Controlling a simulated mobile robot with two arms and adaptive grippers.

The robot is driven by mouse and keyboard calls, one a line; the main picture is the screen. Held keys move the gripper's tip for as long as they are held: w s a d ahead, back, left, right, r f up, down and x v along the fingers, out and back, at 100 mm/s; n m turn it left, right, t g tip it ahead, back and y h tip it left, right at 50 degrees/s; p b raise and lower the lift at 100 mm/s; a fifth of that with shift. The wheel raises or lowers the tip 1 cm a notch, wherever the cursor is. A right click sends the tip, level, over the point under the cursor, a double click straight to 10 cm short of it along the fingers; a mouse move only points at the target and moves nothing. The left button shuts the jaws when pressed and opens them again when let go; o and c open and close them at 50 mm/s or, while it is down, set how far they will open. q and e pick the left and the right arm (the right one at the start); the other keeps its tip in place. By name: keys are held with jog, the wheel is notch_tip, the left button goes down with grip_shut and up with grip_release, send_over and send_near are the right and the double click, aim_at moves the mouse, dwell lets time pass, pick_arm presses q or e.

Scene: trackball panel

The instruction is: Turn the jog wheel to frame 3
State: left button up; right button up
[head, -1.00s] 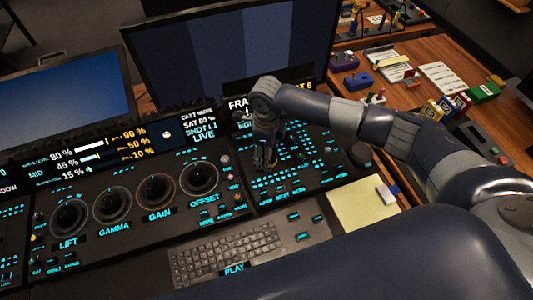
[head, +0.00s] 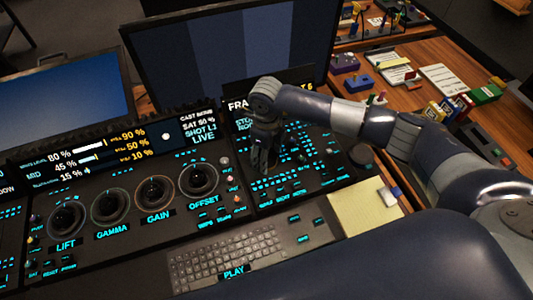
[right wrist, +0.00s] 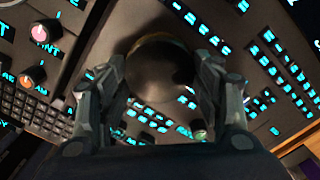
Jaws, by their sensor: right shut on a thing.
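The jog wheel, a dark round smooth knob (right wrist: 162,72), sits between the two fingers of my right gripper (right wrist: 165,90) in the right wrist view. The fingers press in on its left and right sides, so the gripper is shut on it. In the head view my right gripper (head: 263,155) points down onto the right-hand panel and hides the wheel. The frame display (head: 238,105) behind it starts with "FRA"; my arm covers its middle, so the frame number cannot be read. My left gripper is not in view.
Several large trackball rings, such as the offset one (head: 199,180), lie left of the gripper. Small lit buttons surround it. Another dark knob (head: 361,155) is at the panel's right. A keyboard (head: 225,258) and yellow pad (head: 368,210) lie in front.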

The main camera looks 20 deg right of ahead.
jog(key=o, duration=1.1)
jog(key=shift+r, duration=0.3)
notch_tip(320, 180, up, 11)
jog(key=shift+r, duration=0.2)
